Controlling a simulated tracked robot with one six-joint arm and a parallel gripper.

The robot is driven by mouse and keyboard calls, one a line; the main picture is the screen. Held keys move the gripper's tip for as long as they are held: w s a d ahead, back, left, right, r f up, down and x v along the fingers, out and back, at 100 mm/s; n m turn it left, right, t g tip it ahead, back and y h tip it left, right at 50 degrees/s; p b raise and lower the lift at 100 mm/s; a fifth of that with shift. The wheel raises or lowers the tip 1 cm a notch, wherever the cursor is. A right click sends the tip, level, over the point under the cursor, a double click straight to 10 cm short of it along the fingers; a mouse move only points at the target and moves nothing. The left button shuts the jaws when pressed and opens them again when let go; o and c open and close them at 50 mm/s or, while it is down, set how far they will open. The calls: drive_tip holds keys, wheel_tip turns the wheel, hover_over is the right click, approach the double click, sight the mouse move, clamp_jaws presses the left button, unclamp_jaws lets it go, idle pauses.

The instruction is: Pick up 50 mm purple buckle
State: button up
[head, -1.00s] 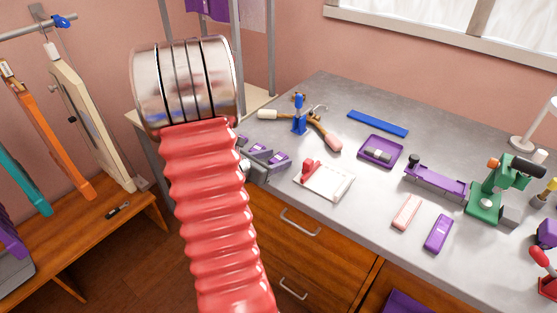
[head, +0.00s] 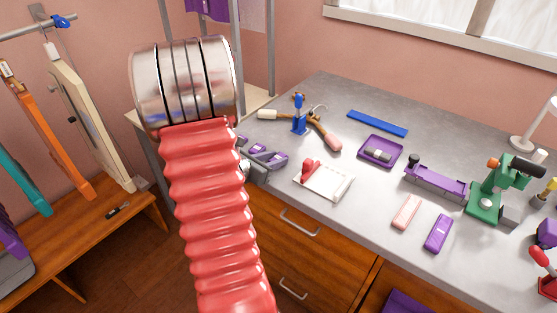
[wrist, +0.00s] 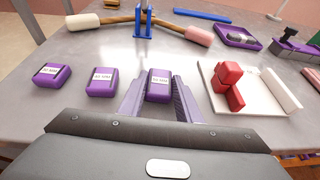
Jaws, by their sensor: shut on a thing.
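Three purple buckles with white labels stand in a row on the grey bench in the wrist view: a left one (wrist: 51,75), a middle one (wrist: 102,81) and a right one (wrist: 159,85). The labels are too small for me to read with certainty. My gripper (wrist: 159,88) has its purple fingers on either side of the right buckle and is shut on it. The buckle appears to be at bench level; I cannot tell if it touches the top. In the head view my arm hides part of this area.
Right of my gripper lies a white tray (wrist: 248,94) with red blocks. Behind are a blue stand (wrist: 145,22), wooden-handled mallets (wrist: 98,20) and a purple tray (wrist: 238,38). The bench's front edge (head: 290,196) runs close by my gripper.

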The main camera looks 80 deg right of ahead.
drive_tip(key=shift+r, duration=0.15)
wheel_tip(320, 180, up, 10)
idle(0.8)
idle(0.4)
